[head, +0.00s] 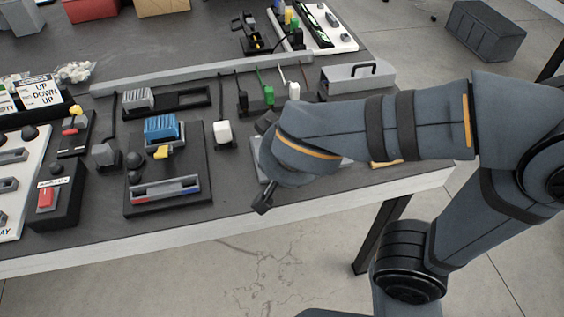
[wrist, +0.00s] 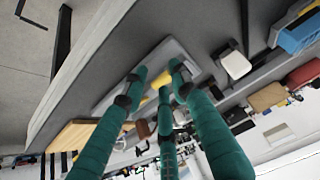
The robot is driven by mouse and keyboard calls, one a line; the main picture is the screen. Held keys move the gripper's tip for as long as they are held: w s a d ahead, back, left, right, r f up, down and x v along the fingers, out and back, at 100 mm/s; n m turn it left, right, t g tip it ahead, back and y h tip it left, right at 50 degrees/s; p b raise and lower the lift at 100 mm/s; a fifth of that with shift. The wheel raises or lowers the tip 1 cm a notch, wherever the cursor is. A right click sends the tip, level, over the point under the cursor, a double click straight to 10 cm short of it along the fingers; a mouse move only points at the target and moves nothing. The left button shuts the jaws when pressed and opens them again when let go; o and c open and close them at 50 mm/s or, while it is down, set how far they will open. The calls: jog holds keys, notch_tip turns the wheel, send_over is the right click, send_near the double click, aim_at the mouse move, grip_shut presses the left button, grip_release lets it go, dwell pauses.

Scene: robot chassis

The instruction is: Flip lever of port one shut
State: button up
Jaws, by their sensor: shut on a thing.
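My gripper (wrist: 160,84) is in the wrist view, its green fingers with dark tips closed in around a small yellow part (wrist: 155,82) over a grey plate (wrist: 168,50). I take the yellow part to be the lever; its exact position is partly hidden by the fingers. In the head view my arm covers most of the grey plate (head: 256,163), which lies near the table's front edge, and the fingers are mostly hidden. No label for port one is readable.
A white plug block (head: 223,132) stands left of my arm, also in the wrist view (wrist: 235,64). Further left is a dark panel with a blue block (head: 161,127). A grey box with a black handle (head: 358,77) stands behind my arm. A yellowish piece (head: 386,164) lies at the table edge.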

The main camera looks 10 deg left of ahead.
jog(key=o, duration=0.8)
jog(key=shift+s+a, duration=0.25)
jog(key=shift+a, duration=0.05)
jog(key=shift+o, duration=0.9)
jog(key=shift+a, duration=0.15)
jog(key=shift+r, duration=0.1)
jog(key=v, duration=1.1)
jog(key=shift+s+r, duration=0.2)
jog(key=shift+r, duration=0.1)
jog(key=x, duration=1.2)
jog(key=shift+w+d, duration=0.15)
jog(key=shift+d, duration=0.2)
jog(key=shift+r, duration=0.1)
